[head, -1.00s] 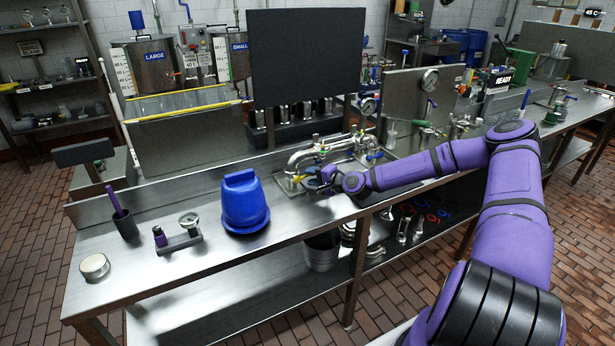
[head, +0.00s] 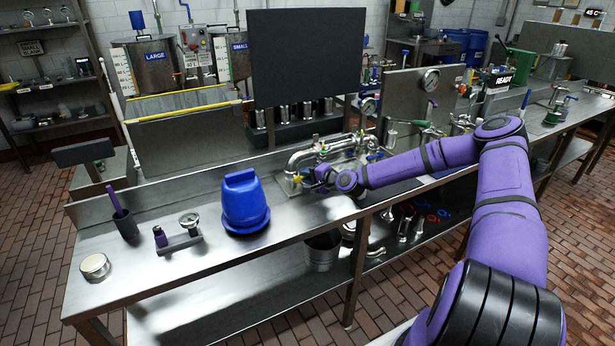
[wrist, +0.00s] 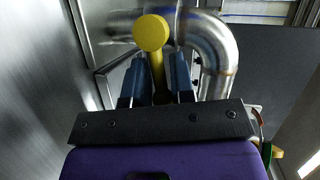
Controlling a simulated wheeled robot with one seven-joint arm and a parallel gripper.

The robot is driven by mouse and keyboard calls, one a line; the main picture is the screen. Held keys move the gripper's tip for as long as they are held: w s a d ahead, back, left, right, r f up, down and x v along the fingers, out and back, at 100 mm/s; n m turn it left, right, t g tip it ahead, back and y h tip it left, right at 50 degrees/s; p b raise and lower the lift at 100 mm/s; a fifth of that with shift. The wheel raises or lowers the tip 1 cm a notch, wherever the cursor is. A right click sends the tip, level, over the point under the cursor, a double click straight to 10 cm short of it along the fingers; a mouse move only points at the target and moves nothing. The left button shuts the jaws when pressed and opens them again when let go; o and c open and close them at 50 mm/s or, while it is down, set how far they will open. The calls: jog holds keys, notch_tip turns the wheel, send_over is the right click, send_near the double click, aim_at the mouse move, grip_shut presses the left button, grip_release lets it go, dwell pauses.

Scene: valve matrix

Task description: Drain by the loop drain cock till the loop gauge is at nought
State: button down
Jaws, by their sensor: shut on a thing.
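The pipe loop (head: 305,157) of bright steel stands on the bench near the middle of the head view. A yellow handle (head: 297,180) with a round knob sits low at its left end; I take it for the drain cock. My gripper (head: 312,178) is shut on this handle. In the wrist view the blue fingers (wrist: 155,68) stand on both sides of the yellow stem, with the yellow knob (wrist: 151,33) beyond their tips. A round gauge (head: 369,106) stands above the loop's right end; its needle is too small to read.
A blue bucket-like vessel (head: 244,202) stands upside down on the bench left of my gripper. A dark panel (head: 305,58) rises behind the loop. A metal bucket (head: 322,250) stands on the lower shelf.

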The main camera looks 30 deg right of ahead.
jog(key=shift+a+r+n+g+h, duration=0.15)
jog(key=shift+r+n+h, duration=0.2)
jog(key=shift+n+h, duration=0.3)
jog(key=shift+a+r+n+g+h, duration=0.15)
jog(key=shift+r+n+h, duration=0.25)
jog(key=shift+n, duration=0.45)
jog(key=shift+f, duration=0.1)
jog(key=c, duration=1.2)
grip_release()
jog(key=shift+d, duration=0.1)
